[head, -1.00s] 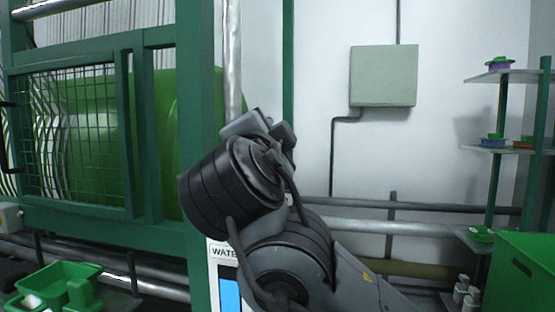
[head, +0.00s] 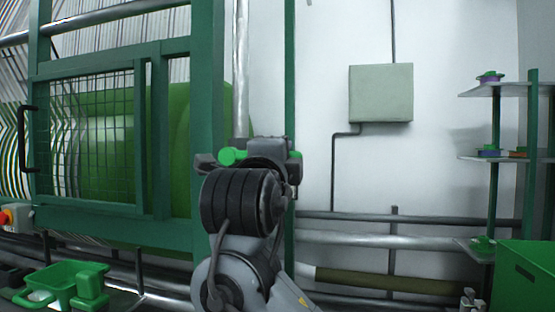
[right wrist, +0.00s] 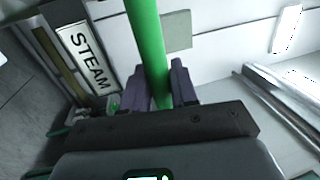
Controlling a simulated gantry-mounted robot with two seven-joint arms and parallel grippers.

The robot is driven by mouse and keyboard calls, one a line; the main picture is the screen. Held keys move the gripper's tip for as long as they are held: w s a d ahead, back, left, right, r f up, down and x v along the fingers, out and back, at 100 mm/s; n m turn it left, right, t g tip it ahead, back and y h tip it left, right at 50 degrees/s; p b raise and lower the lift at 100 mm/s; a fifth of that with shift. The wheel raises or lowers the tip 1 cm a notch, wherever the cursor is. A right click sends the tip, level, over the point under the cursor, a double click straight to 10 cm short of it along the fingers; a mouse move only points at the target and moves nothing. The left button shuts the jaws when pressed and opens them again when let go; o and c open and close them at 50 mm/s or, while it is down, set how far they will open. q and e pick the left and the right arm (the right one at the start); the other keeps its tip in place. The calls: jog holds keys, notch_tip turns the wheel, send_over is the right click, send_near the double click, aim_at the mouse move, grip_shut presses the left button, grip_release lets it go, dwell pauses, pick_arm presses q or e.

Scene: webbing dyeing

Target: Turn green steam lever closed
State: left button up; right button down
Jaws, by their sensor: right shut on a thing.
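The green steam lever (right wrist: 147,40) runs down from the top edge in the right wrist view as a smooth green bar. My right gripper (right wrist: 162,85) is shut on it, with one dark finger on each side of the bar. In the head view the lever's rounded green end (head: 231,156) shows at the left of my right wrist, beside the green post. My right arm hides the rest of the lever and most of the gripper there. A white STEAM sign (right wrist: 87,58) is left of the lever. My left gripper is not in view.
The green machine frame with its mesh door (head: 90,140) stands at the left. A grey wall box (head: 381,93), horizontal pipes (head: 400,240) and shelves (head: 497,157) are at the right. A green bin (head: 525,275) stands at lower right. A green tray (head: 60,285) is at lower left.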

jog(key=shift+w+f, duration=0.1)
jog(key=shift+f, duration=0.1)
jog(key=c, duration=1.1)
grip_release()
jog(key=shift+o, duration=0.4)
jog(key=shift+s+r, duration=0.1)
jog(key=shift+s, duration=0.1)
jog(key=shift+s+a, duration=0.1)
jog(key=shift+s, duration=0.15)
jog(key=b+v, duration=0.4)
jog(key=v, duration=0.6)
